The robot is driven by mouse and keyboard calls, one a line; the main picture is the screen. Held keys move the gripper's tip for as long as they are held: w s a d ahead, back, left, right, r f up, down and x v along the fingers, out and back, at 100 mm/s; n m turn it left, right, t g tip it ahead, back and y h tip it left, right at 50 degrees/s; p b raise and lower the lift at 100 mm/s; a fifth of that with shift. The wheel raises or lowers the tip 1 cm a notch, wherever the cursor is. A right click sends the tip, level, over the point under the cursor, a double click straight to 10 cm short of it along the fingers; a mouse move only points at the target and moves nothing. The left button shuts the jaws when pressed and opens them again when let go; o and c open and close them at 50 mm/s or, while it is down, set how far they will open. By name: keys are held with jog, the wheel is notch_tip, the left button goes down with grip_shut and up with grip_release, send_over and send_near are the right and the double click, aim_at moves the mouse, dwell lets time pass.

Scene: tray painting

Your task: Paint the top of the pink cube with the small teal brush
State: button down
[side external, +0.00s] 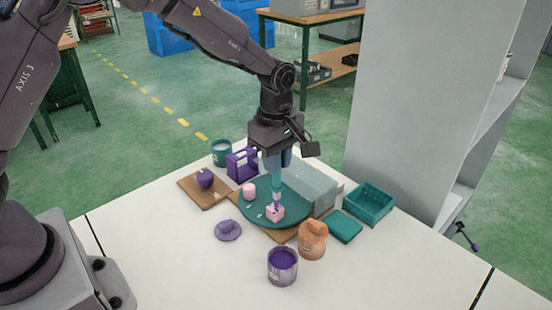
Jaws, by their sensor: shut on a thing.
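The pink cube (275,214) sits on a round teal tray (292,216) near its front edge. Its top shows a purple patch or the dark brush tip; I cannot tell which. My gripper (276,162) is shut on the small teal brush (277,184) and holds it upright, tip down, over the cube. The tip appears at or just above the cube's top; contact is too small to tell. An open jar of purple paint (282,267) stands at the front of the table.
A pink cylinder (249,190) shares the tray. A purple ball (205,178) on a wooden board, a purple rack (241,165) and a teal cup (221,152) stand left. An orange jar (312,240), teal bin (369,204) and grey translucent block (314,184) stand right. The front-left table is clear.

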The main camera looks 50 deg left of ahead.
jog(key=shift+s, duration=0.6)
jog(key=shift+w, duration=0.1)
jog(key=shift+w, duration=0.6)
jog(key=shift+s, duration=0.15)
jog(key=shift+s, duration=0.55)
jog(key=shift+w, duration=0.1)
jog(key=shift+w, duration=0.6)
jog(key=shift+s, duration=0.15)
